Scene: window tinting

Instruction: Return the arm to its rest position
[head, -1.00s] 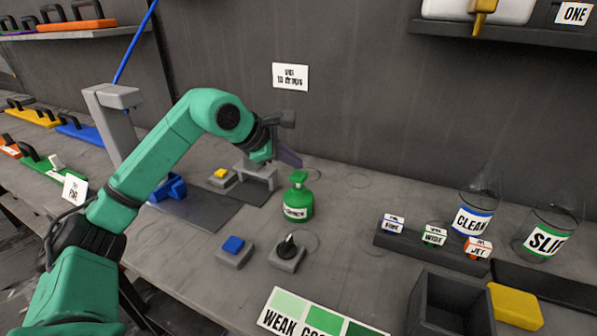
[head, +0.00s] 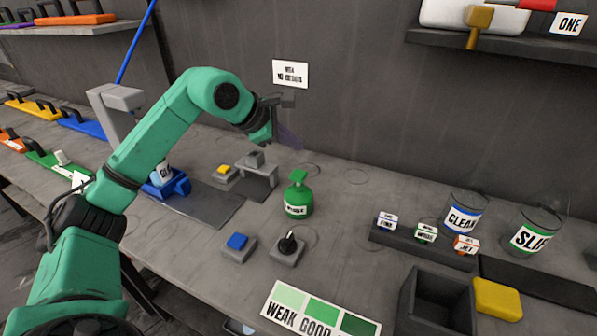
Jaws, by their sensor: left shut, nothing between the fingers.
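My left arm is green and comes in from the left in the head view, bent at a high elbow. My left gripper (head: 290,138) is shut and empty, held in the air above the workbench. It is over and behind the green bottle (head: 297,198), apart from it. The bottle stands upright on the bench. My right gripper is not in view.
Blue-button (head: 237,243) and black-knob (head: 288,246) boxes sit in front of the bottle. A blue holder (head: 170,185) stands left. Labelled nozzles sit on a dark rack (head: 398,236), before CLEAN (head: 463,219) and SLIP (head: 536,237) jars. A dark open bin (head: 440,312) is front right.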

